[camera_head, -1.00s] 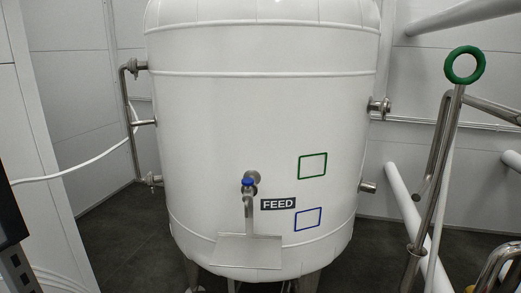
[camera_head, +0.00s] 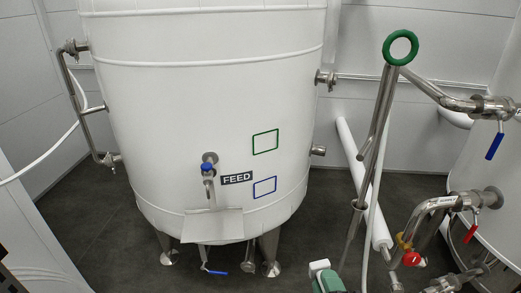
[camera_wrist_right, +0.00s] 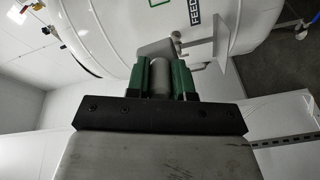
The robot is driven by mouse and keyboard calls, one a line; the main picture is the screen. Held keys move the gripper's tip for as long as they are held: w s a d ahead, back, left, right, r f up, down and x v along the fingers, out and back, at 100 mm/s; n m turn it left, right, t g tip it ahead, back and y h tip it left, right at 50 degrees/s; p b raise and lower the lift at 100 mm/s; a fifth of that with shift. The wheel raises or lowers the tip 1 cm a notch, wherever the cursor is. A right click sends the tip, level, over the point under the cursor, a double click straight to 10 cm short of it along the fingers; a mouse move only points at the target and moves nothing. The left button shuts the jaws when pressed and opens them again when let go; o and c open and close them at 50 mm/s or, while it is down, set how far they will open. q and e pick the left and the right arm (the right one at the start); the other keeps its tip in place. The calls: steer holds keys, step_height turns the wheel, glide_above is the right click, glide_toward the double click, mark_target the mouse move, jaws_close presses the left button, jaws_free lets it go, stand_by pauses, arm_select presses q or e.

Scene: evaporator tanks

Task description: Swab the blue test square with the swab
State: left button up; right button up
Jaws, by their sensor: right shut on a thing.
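The blue test square (camera_head: 265,187) is a thin blue outline on the white tank (camera_head: 150,110), right of the FEED label (camera_head: 236,178) and below a green-outlined square (camera_head: 265,142). My right gripper (camera_head: 324,281) shows at the bottom edge of the head view, below and right of the blue square and apart from the tank. In the right wrist view its green fingers (camera_wrist_right: 159,70) are shut on a pale grey cylinder, seemingly the swab (camera_wrist_right: 158,80). A white end (camera_head: 318,267) shows in the head view. The swab's tip cannot be made out. My left gripper is not in view.
A blue-handled tap (camera_head: 209,166) and a plate (camera_head: 212,225) stick out from the tank left of the square. A pole with a green ring (camera_head: 400,47) and valved pipes (camera_head: 435,210) stand at the right. The space before the blue square looks clear.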

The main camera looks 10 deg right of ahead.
steer(key=w+a+r+y, duration=0.1)
steer(key=w+a+r, duration=0.15)
steer(key=r, duration=0.25)
steer(key=w+a+r+y+b, duration=0.1)
steer(key=w+a+r, duration=0.1)
steer(key=w+r, duration=0.3)
steer(key=w+a+r+y, duration=0.2)
steer(key=a+r, duration=0.1)
steer(key=r, duration=0.3)
steer(key=s+a+r, duration=0.1)
steer(key=s+r, duration=0.1)
steer(key=r, duration=0.6)
steer(key=s+a+r+h+b, duration=0.1)
steer(key=s+a+r, duration=0.1)
steer(key=r, duration=0.7)
steer(key=shift+s+n, duration=0.25)
steer(key=shift+n, duration=0.15)
steer(key=shift+w+f, duration=0.1)
